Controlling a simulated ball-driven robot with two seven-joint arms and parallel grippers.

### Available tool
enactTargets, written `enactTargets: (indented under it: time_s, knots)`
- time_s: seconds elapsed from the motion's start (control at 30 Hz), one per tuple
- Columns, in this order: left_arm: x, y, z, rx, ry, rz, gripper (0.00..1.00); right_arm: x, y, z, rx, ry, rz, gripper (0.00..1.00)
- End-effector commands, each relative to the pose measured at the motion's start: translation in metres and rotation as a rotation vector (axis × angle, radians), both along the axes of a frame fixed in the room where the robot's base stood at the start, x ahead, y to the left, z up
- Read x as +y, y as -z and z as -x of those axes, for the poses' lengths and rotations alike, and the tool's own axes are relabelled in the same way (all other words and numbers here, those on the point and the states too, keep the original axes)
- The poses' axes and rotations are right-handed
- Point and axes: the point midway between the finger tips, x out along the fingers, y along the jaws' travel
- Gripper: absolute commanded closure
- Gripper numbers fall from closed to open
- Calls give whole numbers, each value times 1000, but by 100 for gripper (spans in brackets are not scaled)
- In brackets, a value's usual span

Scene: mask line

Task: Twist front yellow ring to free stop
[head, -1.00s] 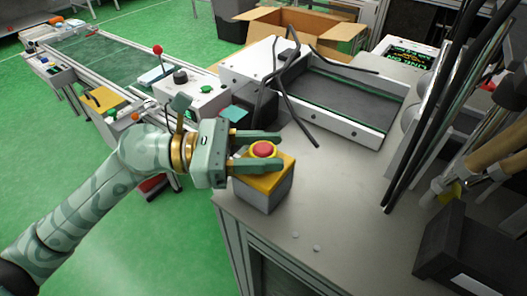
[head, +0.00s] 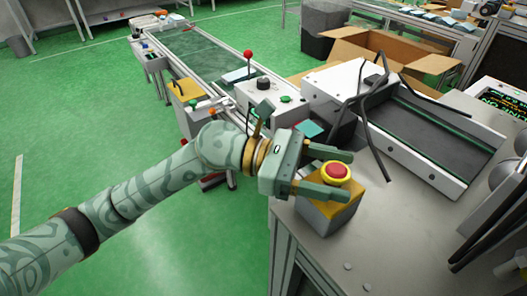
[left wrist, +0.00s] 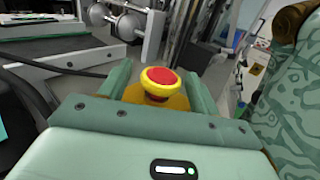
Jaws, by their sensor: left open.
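A red mushroom button with a yellow ring (head: 335,175) sits on top of a small box with a yellow top and grey sides (head: 328,216), at the near corner of the grey table. My left gripper (head: 336,174) is open. Its two fingers reach out on either side of the button, one beyond it and one on the near side. In the left wrist view the red button and its yellow ring (left wrist: 158,84) stand between the two fingers, with gaps on both sides. My right gripper is not in view.
A white conveyor unit (head: 440,172) with black cables stands behind the box. A control box with a red-knobbed lever (head: 248,58) is farther left beside a long conveyor. An open cardboard box (head: 385,50) lies behind. The table front (head: 400,245) is mostly bare.

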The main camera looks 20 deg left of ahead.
Motion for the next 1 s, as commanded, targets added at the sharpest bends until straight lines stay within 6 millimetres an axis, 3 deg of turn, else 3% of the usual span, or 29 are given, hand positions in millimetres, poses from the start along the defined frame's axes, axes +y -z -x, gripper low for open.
enactTargets:
  time_s: [0.17, 0.4, 0.6, 0.8, 1.0]
  knots:
    - [34, 1, 0, 2, -6, -4, 38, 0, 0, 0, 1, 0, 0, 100]
    - [100, 2, 1, 3, -6, -5, 38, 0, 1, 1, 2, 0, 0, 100]
    - [141, 1, 2, 4, -4, -3, 38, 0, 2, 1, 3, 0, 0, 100]
    - [157, 1, 2, 0, -2, -1, 38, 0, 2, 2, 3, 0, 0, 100]
    - [158, 0, 2, 0, -1, -1, 38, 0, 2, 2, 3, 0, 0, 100]
